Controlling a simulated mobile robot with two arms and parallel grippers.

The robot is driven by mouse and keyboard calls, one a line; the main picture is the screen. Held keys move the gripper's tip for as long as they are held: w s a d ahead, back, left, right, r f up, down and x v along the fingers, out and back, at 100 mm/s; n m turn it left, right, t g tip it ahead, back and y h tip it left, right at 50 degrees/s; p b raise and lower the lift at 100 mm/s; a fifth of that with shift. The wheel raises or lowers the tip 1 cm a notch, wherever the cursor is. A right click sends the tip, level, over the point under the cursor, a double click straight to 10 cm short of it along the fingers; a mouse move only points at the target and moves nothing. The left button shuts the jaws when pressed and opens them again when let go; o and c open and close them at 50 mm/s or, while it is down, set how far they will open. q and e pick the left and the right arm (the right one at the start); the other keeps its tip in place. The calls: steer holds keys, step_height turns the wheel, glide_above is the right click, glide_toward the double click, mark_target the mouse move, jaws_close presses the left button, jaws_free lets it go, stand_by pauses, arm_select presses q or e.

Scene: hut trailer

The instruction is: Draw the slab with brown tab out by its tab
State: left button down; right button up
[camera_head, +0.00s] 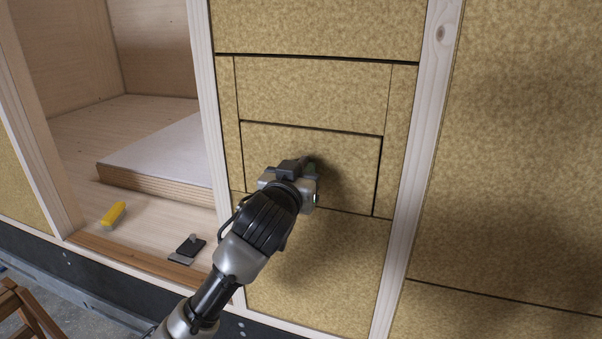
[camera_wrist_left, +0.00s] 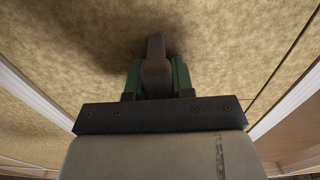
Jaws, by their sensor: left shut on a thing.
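The slab (camera_head: 350,160) is a tan, speckled rectangle set in the wall between two pale studs. Dark gaps run along its top and its sides, and a thinner line runs below. In the left wrist view the brown tab (camera_wrist_left: 155,75) stands out from the tan face. My left gripper (camera_head: 312,168) is at the slab's lower middle, shut on the tab, with a green finger on each side of it. The gripper hides the tab in the head view. My right gripper is not in view.
Pale wooden studs (camera_head: 415,165) flank the panel. Left is an open bay with a white-topped board (camera_head: 165,150), a yellow-handled brush (camera_head: 113,214) and a dark flat tool (camera_head: 188,248) on its floor. A brown wooden piece (camera_head: 30,310) stands at the lower left.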

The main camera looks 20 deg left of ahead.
arm_select(q)
steer(key=shift+s, duration=0.1)
steer(key=s, duration=0.7)
steer(key=shift+s+a, duration=0.15)
stand_by(1.1)
stand_by(0.4)
steer(key=s, duration=0.6)
stand_by(0.4)
steer(key=shift+a, duration=0.1)
